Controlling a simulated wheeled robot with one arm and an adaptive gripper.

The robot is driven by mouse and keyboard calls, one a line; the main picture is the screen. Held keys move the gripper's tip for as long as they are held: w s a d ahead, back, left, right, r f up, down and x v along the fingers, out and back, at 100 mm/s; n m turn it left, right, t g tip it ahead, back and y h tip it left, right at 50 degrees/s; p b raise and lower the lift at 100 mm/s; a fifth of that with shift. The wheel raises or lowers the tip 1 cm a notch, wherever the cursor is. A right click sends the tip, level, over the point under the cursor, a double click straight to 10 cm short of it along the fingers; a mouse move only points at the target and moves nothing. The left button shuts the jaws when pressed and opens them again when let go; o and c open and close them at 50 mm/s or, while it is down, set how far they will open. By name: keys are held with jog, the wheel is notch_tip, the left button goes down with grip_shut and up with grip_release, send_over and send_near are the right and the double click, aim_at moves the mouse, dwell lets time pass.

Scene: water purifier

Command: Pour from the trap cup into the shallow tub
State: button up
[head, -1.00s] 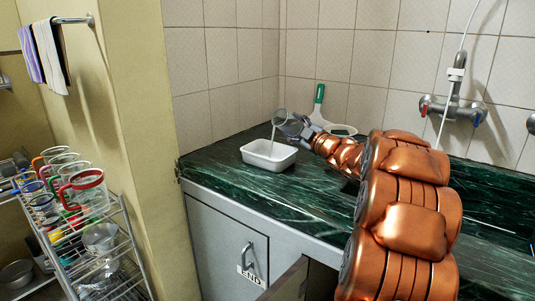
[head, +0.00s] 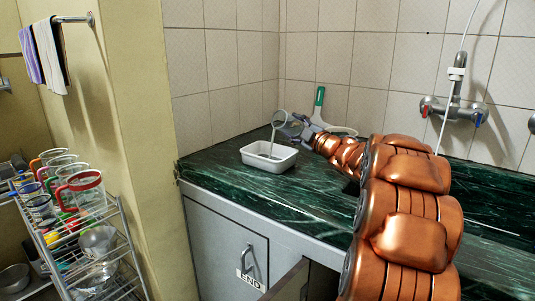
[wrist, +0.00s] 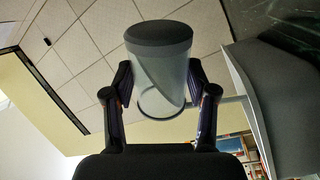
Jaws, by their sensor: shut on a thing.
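The clear trap cup (head: 280,118) is tilted in my gripper (head: 299,128), above the shallow tub. In the wrist view the cup (wrist: 160,70) sits between my gripper's two dark fingers (wrist: 160,80), which are shut on its sides. It has a dark grey end, and a slanted line crosses its clear wall. A thin stream (head: 272,138) runs down from the cup's lip into the tub. The white rectangular shallow tub (head: 268,162) rests upright on the green marble counter. Its inner floor and any liquid level are too small to tell.
A green-handled tool (head: 319,97) leans against the tiles behind the cup. A wall tap (head: 453,108) is at the right. A wire rack (head: 118,222) with several mugs stands at the left. The counter (head: 220,162) is clear around the tub.

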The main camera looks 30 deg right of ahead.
jog(key=shift+r+n+b, duration=0.55)
jog(key=shift+n+b, duration=0.75)
jog(key=shift+b, duration=0.5)
jog(key=shift+a+f+n+y+b, duration=0.35)
jog(key=shift+a+n+b, duration=0.5)
jog(key=shift+b, duration=0.7)
jog(key=shift+r+n+b, duration=0.45)
jog(key=shift+n+b, duration=0.25)
jog(key=shift+n, duration=0.45)
jog(key=shift+r+m+p, duration=0.1)
jog(key=shift+m+p, duration=0.4)
jog(key=shift+p, duration=0.15)
jog(key=shift+d+f+m+p, duration=0.1)
jog(key=shift+f+m+p, duration=0.1)
jog(key=shift+m+p, duration=0.4)
jog(key=shift+d+r+m+p, duration=0.25)
jog(key=shift+d+m+p, duration=0.35)
jog(key=shift+p, duration=0.45)
jog(key=shift+d+m, duration=0.1)
jog(key=shift+m, duration=0.2)
jog(key=shift+f, duration=0.25)
jog(key=shift+p, duration=0.3)
